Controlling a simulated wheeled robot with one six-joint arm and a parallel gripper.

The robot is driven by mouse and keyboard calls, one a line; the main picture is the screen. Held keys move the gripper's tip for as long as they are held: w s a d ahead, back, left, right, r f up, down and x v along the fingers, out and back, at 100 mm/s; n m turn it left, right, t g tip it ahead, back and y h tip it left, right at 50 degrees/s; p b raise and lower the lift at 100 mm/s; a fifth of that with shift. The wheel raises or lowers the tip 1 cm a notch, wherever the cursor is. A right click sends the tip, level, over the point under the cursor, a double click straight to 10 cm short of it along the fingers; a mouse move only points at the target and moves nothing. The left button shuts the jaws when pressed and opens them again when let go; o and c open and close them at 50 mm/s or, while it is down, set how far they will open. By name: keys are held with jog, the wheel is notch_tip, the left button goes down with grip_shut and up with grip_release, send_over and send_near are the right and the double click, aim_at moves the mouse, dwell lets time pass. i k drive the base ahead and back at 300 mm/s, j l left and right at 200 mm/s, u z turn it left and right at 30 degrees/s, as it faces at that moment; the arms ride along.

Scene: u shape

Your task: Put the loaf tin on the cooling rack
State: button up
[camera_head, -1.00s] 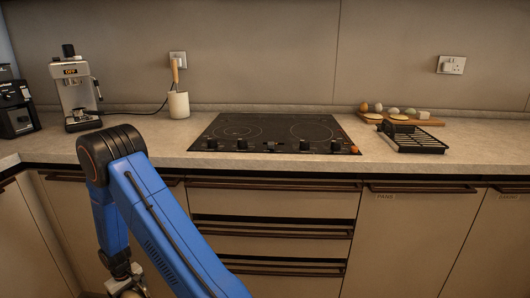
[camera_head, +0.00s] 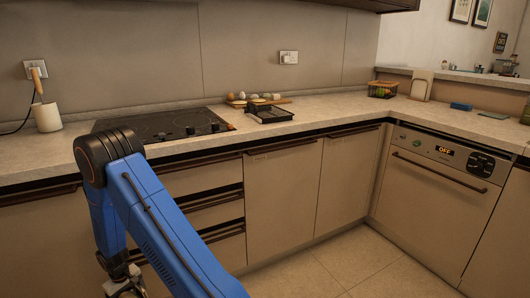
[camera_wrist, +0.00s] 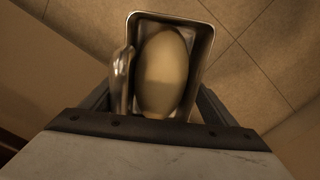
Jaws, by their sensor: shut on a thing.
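The loaf tin (camera_wrist: 204,38) is a grey metal rectangular tin with a pale, smooth oval loaf (camera_wrist: 163,72) inside. My gripper (camera_wrist: 155,98) is shut on the tin, with dark jaws at either side of its near end. In the head view my gripper (camera_head: 122,284) is low at the bottom left edge, below counter height, and the tin is barely visible there. The cooling rack (camera_head: 270,114) is a black, low wire rack on the counter, right of the hob, well away from my gripper.
The hob (camera_head: 165,126) lies left of the rack. A board with eggs and rounds (camera_head: 258,99) sits behind it. A wire basket (camera_head: 382,90) stands in the far corner. The counter between rack and basket is clear. Tiled floor (camera_head: 330,262) is open before the cabinets.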

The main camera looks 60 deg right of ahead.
aim_at(278, 114)
jog(key=k+j+z, duration=0.1)
jog(key=z, duration=0.4)
jog(key=k+z, duration=0.2)
jog(key=z, duration=0.25)
